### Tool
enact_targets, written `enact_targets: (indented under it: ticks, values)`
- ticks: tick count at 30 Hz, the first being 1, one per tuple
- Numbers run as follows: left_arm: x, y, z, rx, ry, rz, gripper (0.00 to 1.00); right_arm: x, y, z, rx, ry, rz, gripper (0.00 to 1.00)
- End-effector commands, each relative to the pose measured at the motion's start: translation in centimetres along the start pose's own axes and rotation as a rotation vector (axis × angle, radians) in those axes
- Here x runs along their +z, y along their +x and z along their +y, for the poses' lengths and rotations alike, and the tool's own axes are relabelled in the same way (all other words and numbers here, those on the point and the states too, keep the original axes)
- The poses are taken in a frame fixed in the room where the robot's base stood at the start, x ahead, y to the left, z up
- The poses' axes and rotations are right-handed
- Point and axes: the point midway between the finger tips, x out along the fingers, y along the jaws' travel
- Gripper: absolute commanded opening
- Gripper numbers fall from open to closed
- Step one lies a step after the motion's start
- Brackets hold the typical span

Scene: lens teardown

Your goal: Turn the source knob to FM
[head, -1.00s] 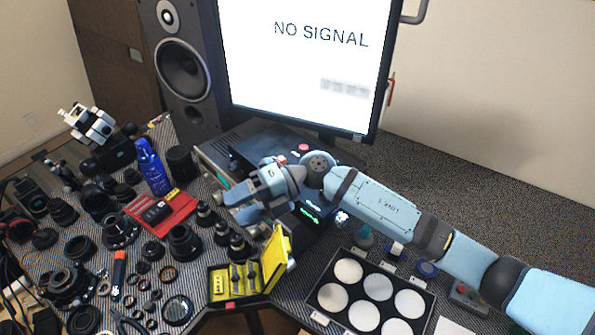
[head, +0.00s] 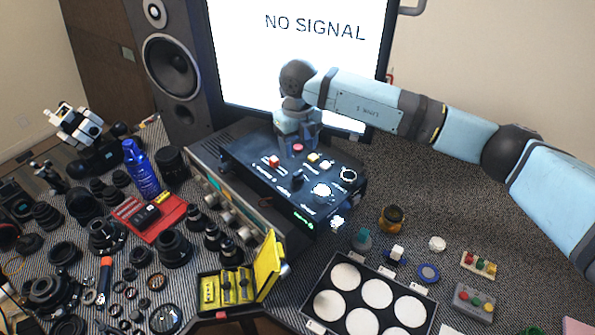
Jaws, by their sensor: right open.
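A receiver with a silver front panel (head: 215,190) and several knobs stands below the monitor. Its labels are too small to read, so I cannot tell which knob is the source knob or where it points. A dark control box (head: 262,172) with buttons and lit spots sits over or against the receiver's right part. My right gripper (head: 297,140) is over the back edge of that box, near a red button, apart from the receiver's front knobs. It is open, with nothing seen in it. Its fingertips are hard to make out. My left gripper is out of view.
A monitor (head: 285,60) reading NO SIGNAL and a tall speaker (head: 172,75) stand behind. An open yellow case (head: 268,265), a blue spray bottle (head: 140,168) and several black lens parts crowd the front and left. A tray of white discs (head: 315,292) lies at the right front.

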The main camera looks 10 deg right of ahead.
Motion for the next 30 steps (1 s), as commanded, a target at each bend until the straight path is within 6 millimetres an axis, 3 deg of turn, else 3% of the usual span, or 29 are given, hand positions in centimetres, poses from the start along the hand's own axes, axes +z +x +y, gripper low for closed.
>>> enact_targets:
  ticks: [6, 12, 18, 26, 30]
  values:
    - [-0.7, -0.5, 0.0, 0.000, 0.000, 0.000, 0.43, -0.1, 4.7, 0.1, 0.003, -0.001, 0.003, 0.57]
    - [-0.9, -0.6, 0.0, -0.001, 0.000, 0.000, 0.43, 0.0, 7.8, 0.1, 0.003, 0.000, 0.002, 0.57]
    - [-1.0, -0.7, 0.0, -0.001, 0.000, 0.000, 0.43, 0.0, 9.1, 0.1, 0.002, -0.001, 0.000, 0.57]
    - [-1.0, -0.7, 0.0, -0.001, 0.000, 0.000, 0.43, 0.0, 9.2, 0.1, 0.002, -0.001, 0.000, 0.57]
    - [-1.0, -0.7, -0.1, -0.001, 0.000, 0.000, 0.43, 0.0, 9.2, 0.1, 0.002, -0.001, -0.001, 0.27]
